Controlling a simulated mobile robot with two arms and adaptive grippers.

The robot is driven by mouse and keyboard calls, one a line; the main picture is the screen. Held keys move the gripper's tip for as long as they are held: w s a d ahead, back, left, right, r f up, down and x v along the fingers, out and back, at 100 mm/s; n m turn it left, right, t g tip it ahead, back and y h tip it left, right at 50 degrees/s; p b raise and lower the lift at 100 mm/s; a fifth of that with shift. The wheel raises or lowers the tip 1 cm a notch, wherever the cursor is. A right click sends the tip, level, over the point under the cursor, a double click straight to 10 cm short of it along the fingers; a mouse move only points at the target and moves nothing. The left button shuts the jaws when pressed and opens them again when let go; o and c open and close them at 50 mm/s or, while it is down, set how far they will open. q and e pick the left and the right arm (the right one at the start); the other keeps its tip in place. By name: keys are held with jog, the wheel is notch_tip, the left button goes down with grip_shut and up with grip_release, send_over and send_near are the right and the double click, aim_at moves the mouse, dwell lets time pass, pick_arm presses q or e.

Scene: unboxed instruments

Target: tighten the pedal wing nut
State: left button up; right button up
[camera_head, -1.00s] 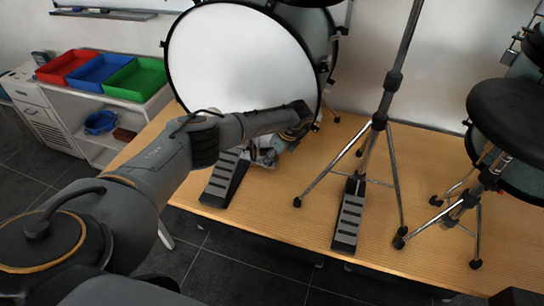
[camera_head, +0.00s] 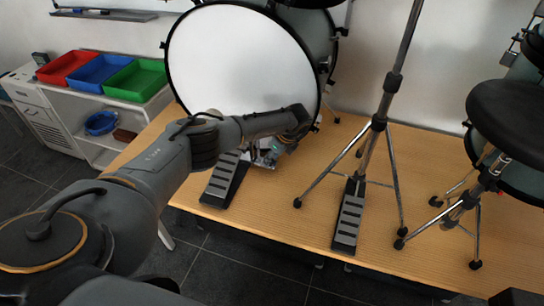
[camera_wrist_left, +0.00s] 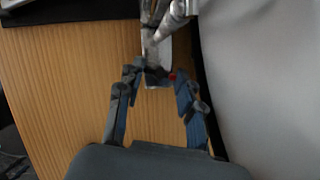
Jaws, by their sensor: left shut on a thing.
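The bass drum pedal (camera_head: 224,178) lies flat on the wooden platform in front of the bass drum (camera_head: 240,62). My left arm reaches across the drum's face, and my left gripper (camera_head: 268,152) is low beside the pedal at the drum's foot. In the left wrist view my left gripper (camera_wrist_left: 160,82) has its fingertips close together around a small dark part with a bit of red, below a bright metal piece (camera_wrist_left: 156,45). The wing nut itself cannot be made out; the fingers cover that spot. My right gripper does not show.
A hi-hat stand with its own pedal (camera_head: 348,218) and spread legs stands to the right. A black stool seat (camera_head: 515,112) is at far right. Red, blue and green trays (camera_head: 135,78) sit on a white shelf unit at left. Bare platform (camera_head: 285,215) lies between the pedals.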

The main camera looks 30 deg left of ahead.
pick_arm(q)
jog(key=m+t+p, duration=0.1)
jog(key=m, duration=0.2)
jog(key=shift+s+p, duration=0.2)
jog(key=shift+p, duration=0.15)
jog(key=shift+a+m+t+h, duration=0.1)
jog(key=shift+m+t+h, duration=0.25)
jog(key=shift+m, duration=0.75)
jog(key=shift+s+m+t, duration=0.1)
jog(key=shift+m+t, duration=0.25)
jog(key=shift+m, duration=0.65)
jog(key=shift+a+f+m+t+h, duration=0.1)
jog(key=shift+m+t+h, duration=0.4)
jog(key=shift+m, duration=0.7)
jog(key=shift+s+m+h+b, duration=0.1)
jog(key=shift+m+h+b, duration=0.6)
jog(key=shift+m, duration=0.9)
jog(key=o, duration=1.1)
